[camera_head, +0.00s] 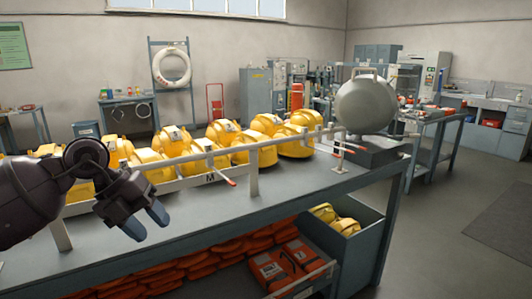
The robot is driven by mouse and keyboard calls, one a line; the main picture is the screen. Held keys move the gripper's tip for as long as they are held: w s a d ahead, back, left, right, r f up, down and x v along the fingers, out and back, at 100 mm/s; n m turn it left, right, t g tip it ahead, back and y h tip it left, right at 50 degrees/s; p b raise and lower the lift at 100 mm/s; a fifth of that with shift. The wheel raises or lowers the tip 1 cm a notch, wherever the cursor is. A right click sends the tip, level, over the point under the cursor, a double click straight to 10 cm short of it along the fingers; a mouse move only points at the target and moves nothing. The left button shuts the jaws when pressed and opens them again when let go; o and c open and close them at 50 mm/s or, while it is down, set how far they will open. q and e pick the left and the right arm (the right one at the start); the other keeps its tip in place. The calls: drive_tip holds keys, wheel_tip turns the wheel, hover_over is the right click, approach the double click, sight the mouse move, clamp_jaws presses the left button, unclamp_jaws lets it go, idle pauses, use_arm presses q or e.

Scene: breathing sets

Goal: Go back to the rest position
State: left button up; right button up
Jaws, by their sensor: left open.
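My left gripper (147,225) shows at the left of the head view. Its two blue-tipped fingers point down and to the right, apart, with nothing between them. It hangs over the front part of the grey workbench (330,193), in front of the white rail (253,175). Several yellow breathing sets (295,140) stand in a row behind the rail. My right gripper is not in the view.
A grey round tank (365,104) stands at the bench's right end. Orange cases (285,265) fill the lower shelf. A bin (362,245) with yellow items sits below right. Open floor (440,235) lies to the right.

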use_arm(q)
drive_tip(key=s+d+f+n+t+h, duration=0.6)
drive_tip(key=d+f+h, duration=0.35)
drive_tip(key=h, duration=0.35)
drive_tip(key=s+a+f+n+t+y, duration=0.2)
drive_tip(key=a+f+n+t+y, duration=0.3)
drive_tip(key=f+n+y, duration=0.4)
drive_tip(key=s+a+f+n+t+y, duration=0.3)
drive_tip(key=a+f+n+t+y, duration=0.3)
drive_tip(key=n, duration=0.6)
drive_tip(key=s+a+f+n+g+y, duration=0.1)
drive_tip(key=s+f+n+g+y, duration=0.1)
drive_tip(key=s+f, duration=0.4)
drive_tip(key=s+a+f+n+g+y, duration=0.2)
drive_tip(key=s+f+n+g, duration=0.2)
drive_tip(key=s+f, duration=0.3)
drive_tip(key=shift+s+a+f+g, duration=0.3)
drive_tip(key=shift+f+g, duration=0.1)
drive_tip(key=shift+f, duration=0.3)
